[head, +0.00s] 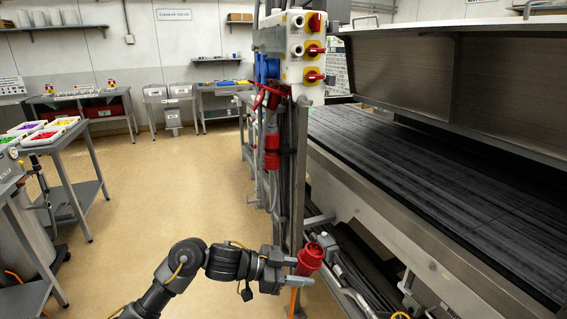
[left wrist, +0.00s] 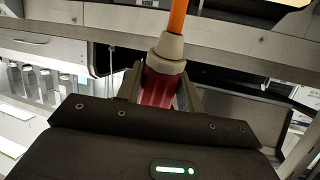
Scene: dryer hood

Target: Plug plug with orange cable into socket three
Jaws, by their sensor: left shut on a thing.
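My left gripper (head: 291,270) is shut on a red plug (head: 310,258) in the lower middle of the head view. The plug is tilted, its wide open end up and to the right, and an orange cable (head: 293,300) hangs below it. In the left wrist view the plug (left wrist: 158,88) sits between the fingers, with a beige collar and the orange cable (left wrist: 177,18) running out of it. The socket box (head: 290,50) is on a post well above the plug, with several red and yellow switches. I cannot tell which socket is three. My right gripper is not in view.
Red connectors (head: 271,145) and cables hang on the post below the box. A large machine with a dark slatted bed (head: 430,170) fills the right. Tables with coloured trays (head: 50,132) stand at left. The floor (head: 160,190) between is clear.

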